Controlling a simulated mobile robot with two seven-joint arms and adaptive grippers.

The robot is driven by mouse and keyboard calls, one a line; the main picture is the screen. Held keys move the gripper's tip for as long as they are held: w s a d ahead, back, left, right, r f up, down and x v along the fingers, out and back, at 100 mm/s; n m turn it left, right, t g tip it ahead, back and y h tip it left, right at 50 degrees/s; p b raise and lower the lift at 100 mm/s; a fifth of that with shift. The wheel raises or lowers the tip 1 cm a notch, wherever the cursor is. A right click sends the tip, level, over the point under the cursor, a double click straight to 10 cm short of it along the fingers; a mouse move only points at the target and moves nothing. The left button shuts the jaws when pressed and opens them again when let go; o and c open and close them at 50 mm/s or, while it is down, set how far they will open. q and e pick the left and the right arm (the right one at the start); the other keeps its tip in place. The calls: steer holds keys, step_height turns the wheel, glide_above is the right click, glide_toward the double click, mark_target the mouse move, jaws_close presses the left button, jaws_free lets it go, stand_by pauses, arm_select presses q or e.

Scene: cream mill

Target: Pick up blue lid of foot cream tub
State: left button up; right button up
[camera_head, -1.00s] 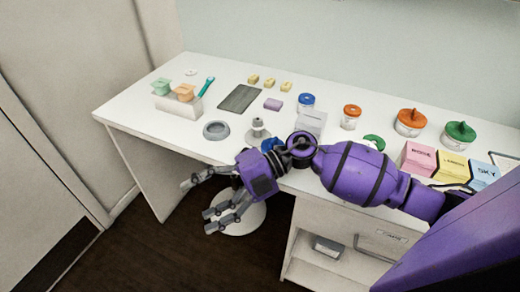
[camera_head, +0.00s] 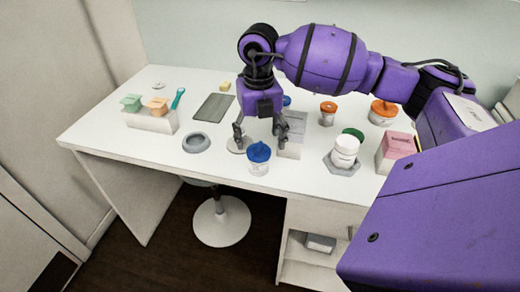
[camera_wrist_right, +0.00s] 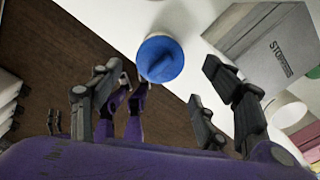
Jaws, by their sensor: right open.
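The foot cream tub (camera_head: 258,167) is a small white tub near the front edge of the desk, and its blue lid (camera_head: 259,152) sits on top with a raised grip ridge. The blue lid also shows from above in the right wrist view (camera_wrist_right: 160,59), just ahead of the fingers. My right gripper (camera_head: 261,140) hangs fingers-down, open and empty, behind and slightly above the lid in the head view, with no clear contact. In the right wrist view its fingers (camera_wrist_right: 162,72) are spread to either side of the lid.
A grey box marked STOPPERS (camera_wrist_right: 267,45) stands close right of the tub. A grey ring dish (camera_head: 196,143) is to the left. A stool (camera_head: 221,220) stands below.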

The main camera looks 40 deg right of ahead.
mark_target(258, 145)
steer(key=f, duration=0.2)
steer(key=shift+w+a+f, duration=0.1)
steer(key=shift+w+f, duration=0.3)
steer(key=shift+f, duration=0.25)
steer(key=shift+s, duration=0.15)
steer(key=shift+c, duration=0.6)
steer(key=c, duration=0.7)
arm_select(q)
steer(key=shift+w+a+r, duration=0.1)
steer(key=shift+w, duration=0.1)
arm_select(e)
steer(key=shift+r, duration=0.1)
